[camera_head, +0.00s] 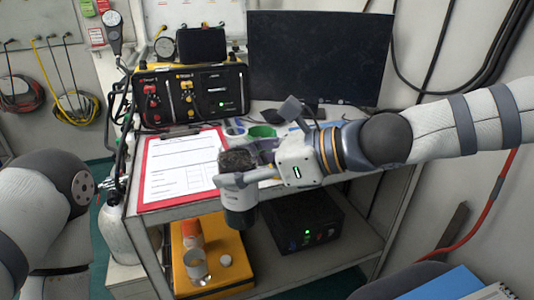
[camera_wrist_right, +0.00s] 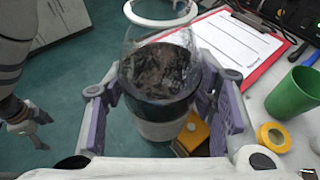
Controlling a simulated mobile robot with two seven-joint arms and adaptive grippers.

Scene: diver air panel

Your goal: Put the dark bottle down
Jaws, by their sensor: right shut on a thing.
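The dark bottle (camera_head: 238,215) is held roughly upright in my right gripper (camera_head: 243,180). In the head view it hangs at the table's front edge, its lower end overlapping the view of the lower shelf. In the right wrist view, the bottle (camera_wrist_right: 158,98) sits between the two fingers of my right gripper (camera_wrist_right: 162,112), with a clear upper part and dark contents. What looks like my left gripper (camera_wrist_right: 28,115) shows at the left of the wrist view, away from the bottle; its fingers are too unclear to read.
A red clipboard (camera_head: 150,200) lies on the table left of the bottle. A green cup (camera_head: 262,131) and a yellow tape roll (camera_wrist_right: 273,137) are on the tabletop. The air panel (camera_head: 190,95) and a monitor (camera_head: 320,58) stand behind. A yellow case (camera_head: 205,282) is on the lower shelf.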

